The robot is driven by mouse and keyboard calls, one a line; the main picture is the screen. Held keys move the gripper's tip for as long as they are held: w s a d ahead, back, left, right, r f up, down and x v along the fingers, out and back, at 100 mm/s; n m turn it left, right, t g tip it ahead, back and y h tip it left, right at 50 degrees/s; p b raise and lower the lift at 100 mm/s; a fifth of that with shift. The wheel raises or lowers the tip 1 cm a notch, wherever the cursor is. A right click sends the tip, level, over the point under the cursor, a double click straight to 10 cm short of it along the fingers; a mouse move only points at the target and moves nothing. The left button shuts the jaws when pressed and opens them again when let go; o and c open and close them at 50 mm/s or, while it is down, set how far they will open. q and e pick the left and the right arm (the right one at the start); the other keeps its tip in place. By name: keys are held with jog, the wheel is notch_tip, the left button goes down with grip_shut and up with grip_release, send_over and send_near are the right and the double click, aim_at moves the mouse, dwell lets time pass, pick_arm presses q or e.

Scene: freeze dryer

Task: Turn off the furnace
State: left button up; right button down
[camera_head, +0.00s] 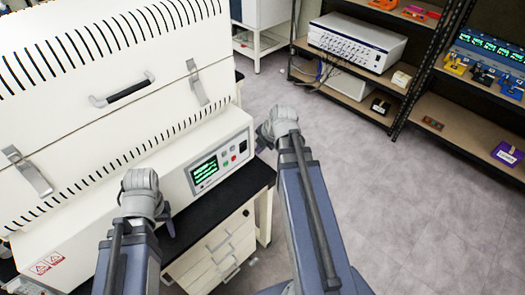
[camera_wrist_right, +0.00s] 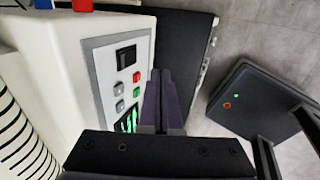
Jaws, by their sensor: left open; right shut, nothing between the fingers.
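The white furnace (camera_head: 100,110) fills the left of the head view. Its control panel (camera_head: 222,160) has a green-lit display (camera_head: 204,170) and small buttons. In the right wrist view the panel (camera_wrist_right: 100,50) shows a black switch (camera_wrist_right: 126,57), a red button (camera_wrist_right: 137,77), a green button (camera_wrist_right: 136,93) and two grey buttons. My right gripper (camera_head: 264,143) is shut and empty beside the panel's right end; its fingers (camera_wrist_right: 163,75) lie just right of the buttons, and contact cannot be told. My left gripper (camera_head: 168,221) is open, left of the display and low, its fingers partly hidden.
The furnace stands on a black-topped bench (camera_head: 230,190) with white drawers (camera_head: 215,260). A shelf unit (camera_head: 420,75) with a white instrument (camera_head: 355,42) and small items stands at the back right. The grey floor (camera_head: 410,210) between is clear.

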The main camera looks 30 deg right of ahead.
aim_at(245, 146)
pick_arm(q)
jog(key=shift+f+b, duration=0.75)
jog(key=shift+f, duration=0.6)
pick_arm(e)
jog(key=w+a+f, duration=0.1)
jog(key=w+f, duration=0.1)
jog(key=w, duration=0.3)
jog(key=shift+w+a+f, duration=0.15)
jog(key=shift+a+f, duration=0.1)
jog(key=shift+f, duration=0.05)
jog(key=shift+w+r, duration=0.1)
jog(key=shift+w, duration=0.2)
pick_arm(q)
jog(key=shift+r, duration=0.2)
pick_arm(e)
jog(key=shift+a+r+p, duration=0.1)
jog(key=shift+r+p, duration=0.75)
jog(key=shift+p, duration=0.1)
pick_arm(q)
jog(key=shift+r, duration=0.75)
